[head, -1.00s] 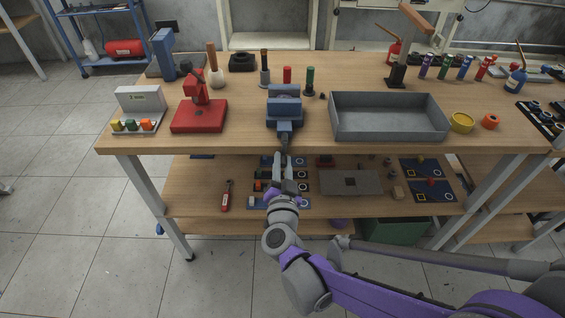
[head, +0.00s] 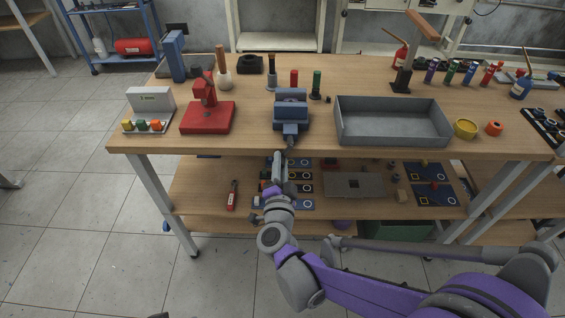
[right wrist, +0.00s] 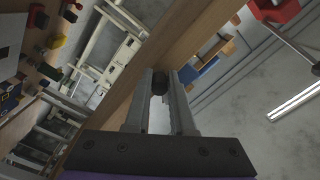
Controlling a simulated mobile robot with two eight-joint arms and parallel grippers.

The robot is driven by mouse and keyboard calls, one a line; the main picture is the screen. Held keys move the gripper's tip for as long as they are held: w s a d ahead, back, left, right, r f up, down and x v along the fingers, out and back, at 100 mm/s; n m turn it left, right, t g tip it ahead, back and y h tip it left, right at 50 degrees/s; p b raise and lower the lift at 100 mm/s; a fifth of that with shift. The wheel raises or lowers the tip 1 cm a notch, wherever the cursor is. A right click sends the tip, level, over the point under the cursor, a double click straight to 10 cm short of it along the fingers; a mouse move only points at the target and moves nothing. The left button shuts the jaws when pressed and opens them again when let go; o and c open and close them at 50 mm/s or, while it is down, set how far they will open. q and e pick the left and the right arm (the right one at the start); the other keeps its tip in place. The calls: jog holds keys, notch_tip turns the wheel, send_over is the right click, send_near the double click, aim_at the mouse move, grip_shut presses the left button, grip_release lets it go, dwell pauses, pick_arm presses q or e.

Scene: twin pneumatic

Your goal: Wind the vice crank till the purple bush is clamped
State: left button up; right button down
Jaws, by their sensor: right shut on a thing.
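The blue vice (head: 291,112) stands at the front edge of the bench in the head view. Its screw end and crank (head: 290,141) point over the edge toward me; the crank is small and partly hidden. My right gripper (head: 278,156) is just below and left of the screw end, in front of the bench edge. In the right wrist view, its fingers (right wrist: 161,90) are shut on a dark knob, the crank handle (right wrist: 160,82). I cannot make out a purple bush in the vice jaws. My left gripper is out of view.
A red press (head: 207,117) stands left of the vice, and a grey metal tray (head: 392,134) stands right of it. Several posts stand behind the vice. The lower shelf (head: 200,203), with mats and small parts, lies below my right gripper.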

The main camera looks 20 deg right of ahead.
jog(key=c, duration=0.8)
grip_release()
jog(key=p+v, duration=0.1)
jog(key=v, duration=1)
jog(key=shift+w, duration=0.1)
